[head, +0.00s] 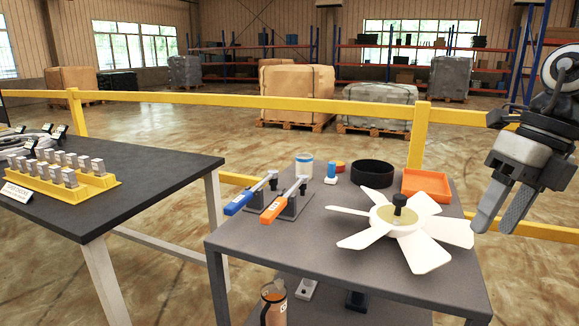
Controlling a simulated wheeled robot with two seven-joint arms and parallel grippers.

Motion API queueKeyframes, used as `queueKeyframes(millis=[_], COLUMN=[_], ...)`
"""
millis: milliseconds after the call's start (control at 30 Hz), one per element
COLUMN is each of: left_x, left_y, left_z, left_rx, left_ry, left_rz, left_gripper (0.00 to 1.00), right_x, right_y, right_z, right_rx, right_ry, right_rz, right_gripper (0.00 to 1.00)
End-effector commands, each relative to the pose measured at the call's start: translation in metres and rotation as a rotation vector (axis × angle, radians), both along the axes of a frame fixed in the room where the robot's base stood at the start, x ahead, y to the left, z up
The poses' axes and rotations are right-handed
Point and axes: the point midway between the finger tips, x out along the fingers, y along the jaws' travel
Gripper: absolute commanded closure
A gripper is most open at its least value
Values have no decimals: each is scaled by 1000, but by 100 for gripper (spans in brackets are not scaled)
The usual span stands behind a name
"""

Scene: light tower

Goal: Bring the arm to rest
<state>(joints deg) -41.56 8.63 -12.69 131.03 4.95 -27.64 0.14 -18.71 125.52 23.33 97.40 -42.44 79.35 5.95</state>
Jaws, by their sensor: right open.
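My right arm (553,105) comes down along the right edge of the head view. My right gripper (493,222) hangs with its fingers pointing down, beside the right end of the grey table (290,243). Its fingers are apart and nothing shows between them. In the picture it lies just right of a white fan-like rotor (440,228) with a black knob; I cannot tell the exact gap between them. My left arm and left gripper are not in view.
The table also bears blue-handled (238,202) and orange-handled (273,209) tools, a black ring (373,173), an orange tray (427,184) and a small jar (304,165). A dark table (140,180) with a yellow rack (80,188) stands left. A yellow rail (220,98) runs behind.

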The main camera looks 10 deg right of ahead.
Motion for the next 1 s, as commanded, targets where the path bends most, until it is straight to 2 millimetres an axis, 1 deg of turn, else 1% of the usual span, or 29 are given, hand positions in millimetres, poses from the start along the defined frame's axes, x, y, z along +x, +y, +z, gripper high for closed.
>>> queueKeyframes(millis=[100,267,367,467,500,567,600,667,700,767,800,867,900,967,1000], left_x=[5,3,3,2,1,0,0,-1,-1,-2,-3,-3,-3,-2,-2], left_y=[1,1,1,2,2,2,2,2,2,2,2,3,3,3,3], left_z=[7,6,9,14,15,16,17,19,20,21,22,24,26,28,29], left_rx=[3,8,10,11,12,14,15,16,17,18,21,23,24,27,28], left_ry=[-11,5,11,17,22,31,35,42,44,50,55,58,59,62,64], left_rz=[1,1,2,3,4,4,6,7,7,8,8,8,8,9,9], left_gripper=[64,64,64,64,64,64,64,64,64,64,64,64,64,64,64], right_x=[2,5,8,9,10,10,9,5,2,-5,-11,-22,-31,-44,-55], right_y=[2,7,11,17,18,20,22,25,27,32,37,48,58,75,89], right_z=[-18,-46,-67,-93,-103,-120,-131,-150,-163,-184,-198,-219,-233,-251,-263], right_rx=[154,389,581,819,913,1044,1124,1233,1297,1379,1425,1478,1504,1525,1526], right_ry=[-15,-37,-52,-62,-62,-59,-50,-31,-13,26,60,123,177,266,333], right_rz=[-57,-173,-295,-487,-580,-730,-835,-1003,-1120,-1300,-1424,-1614,-1741,-1925,-2042], right_gripper=[48,48,48,48,48,48,48,48,48,48,48,48,48,48,48])
